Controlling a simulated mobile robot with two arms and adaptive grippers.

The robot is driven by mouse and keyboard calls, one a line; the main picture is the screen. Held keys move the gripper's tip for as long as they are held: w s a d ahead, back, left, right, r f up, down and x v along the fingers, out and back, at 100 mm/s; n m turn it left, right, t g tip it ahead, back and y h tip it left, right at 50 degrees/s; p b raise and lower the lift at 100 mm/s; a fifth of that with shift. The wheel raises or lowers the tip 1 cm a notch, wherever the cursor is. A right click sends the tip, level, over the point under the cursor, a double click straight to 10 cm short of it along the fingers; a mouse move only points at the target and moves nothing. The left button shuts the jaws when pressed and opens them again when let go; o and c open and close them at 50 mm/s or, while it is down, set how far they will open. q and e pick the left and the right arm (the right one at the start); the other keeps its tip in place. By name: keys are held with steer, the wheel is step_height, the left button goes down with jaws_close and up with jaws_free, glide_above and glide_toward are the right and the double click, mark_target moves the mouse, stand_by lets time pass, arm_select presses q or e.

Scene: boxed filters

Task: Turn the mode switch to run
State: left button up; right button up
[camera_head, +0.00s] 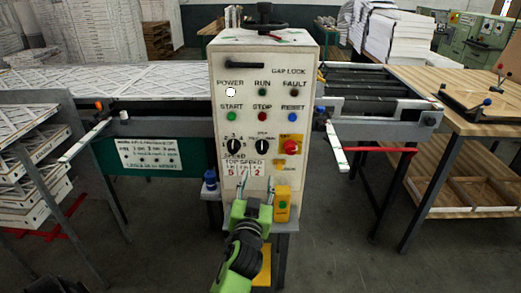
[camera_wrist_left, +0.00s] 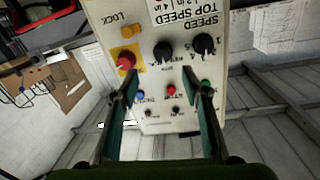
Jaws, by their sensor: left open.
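The mode switch (camera_head: 262,146) is a black rotary knob on the front of the cream control panel (camera_head: 225,60), between the SPEED knob (camera_head: 232,146) and a red knob on a yellow plate (camera_head: 291,147). Its small label is not readable. It also shows upside down in the left wrist view (camera_wrist_left: 163,52), with the SPEED knob (camera_wrist_left: 203,44) to its right. My left gripper (camera_head: 257,182) is open and empty, in front of the lower panel and below the mode switch. In the left wrist view its fingers (camera_wrist_left: 160,84) stand apart, touching no knob. My right gripper is not in view.
Start, stop and reset buttons (camera_head: 262,117) sit above the knobs; the POWER lamp (camera_head: 230,92) is white. A yellow box (camera_head: 282,203) with a green button is low at the right. A roller conveyor (camera_head: 360,105) and a wooden table (camera_head: 455,110) stand to the right.

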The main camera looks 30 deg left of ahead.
mark_target(262, 151)
arm_select(q)
steer(key=x, duration=0.4)
steer(key=r+p+x, duration=0.1)
steer(key=x, duration=0.3)
steer(key=p+x, duration=0.1)
steer(key=x, duration=0.3)
steer(key=shift+a+r, duration=0.25)
steer(key=shift+r, duration=0.05)
steer(key=shift+x, duration=0.8)
steer(key=shift+f, duration=0.1)
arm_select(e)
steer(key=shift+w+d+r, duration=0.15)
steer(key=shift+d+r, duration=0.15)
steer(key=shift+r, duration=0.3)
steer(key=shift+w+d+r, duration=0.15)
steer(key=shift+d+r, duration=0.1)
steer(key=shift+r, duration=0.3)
arm_select(q)
steer(key=c, duration=1.1)
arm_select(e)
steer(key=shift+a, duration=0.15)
